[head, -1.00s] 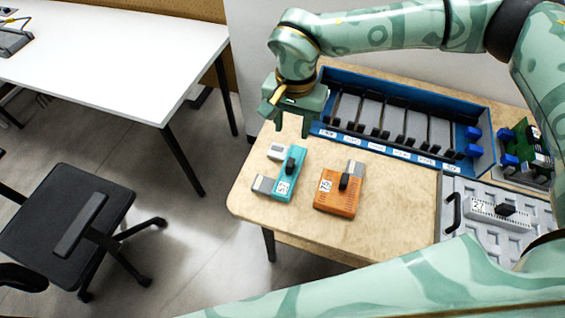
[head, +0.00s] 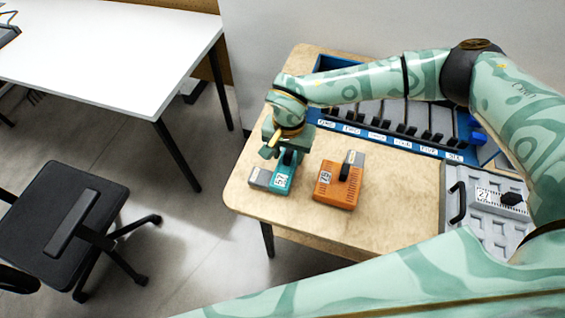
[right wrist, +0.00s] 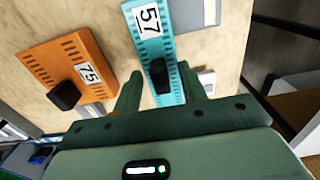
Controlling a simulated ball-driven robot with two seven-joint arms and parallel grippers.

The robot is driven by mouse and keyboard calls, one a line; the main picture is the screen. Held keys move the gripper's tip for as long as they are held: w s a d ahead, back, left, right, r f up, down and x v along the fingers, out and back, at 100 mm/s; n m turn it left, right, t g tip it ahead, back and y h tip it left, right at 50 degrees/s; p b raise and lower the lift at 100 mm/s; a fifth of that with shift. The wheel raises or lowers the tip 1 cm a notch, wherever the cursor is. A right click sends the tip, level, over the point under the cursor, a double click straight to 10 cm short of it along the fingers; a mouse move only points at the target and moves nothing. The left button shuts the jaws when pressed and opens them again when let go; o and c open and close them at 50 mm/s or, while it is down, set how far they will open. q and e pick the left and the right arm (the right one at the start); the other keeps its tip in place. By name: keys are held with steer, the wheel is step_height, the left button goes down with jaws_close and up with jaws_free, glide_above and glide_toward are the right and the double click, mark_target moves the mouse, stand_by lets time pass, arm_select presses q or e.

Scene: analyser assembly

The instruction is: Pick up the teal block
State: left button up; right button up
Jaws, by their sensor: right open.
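The teal block (head: 284,187) lies on the wooden table, with a white label reading 57, a black knob and grey end pieces. It also shows in the right wrist view (right wrist: 151,50), where its black knob (right wrist: 158,74) stands between my fingers. My right gripper (head: 285,152) is open over the block's far part and hides some of it. In the right wrist view my right gripper (right wrist: 161,85) has a finger on each side of the block's knob end, with nothing clamped. Whether the fingers touch it I cannot tell. My left gripper is out of view.
An orange block (head: 335,189) labelled 75 with a black knob lies just right of the teal one. A blue slotted rack (head: 404,144) stands behind, and a grey tray (head: 470,221) with a handle at the right. The table's front is clear.

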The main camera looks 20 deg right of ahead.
steer(key=shift+f, duration=0.35)
steer(key=shift+r, duration=0.1)
steer(key=shift+c, duration=0.3)
jaws_close()
steer(key=shift+r, duration=0.1)
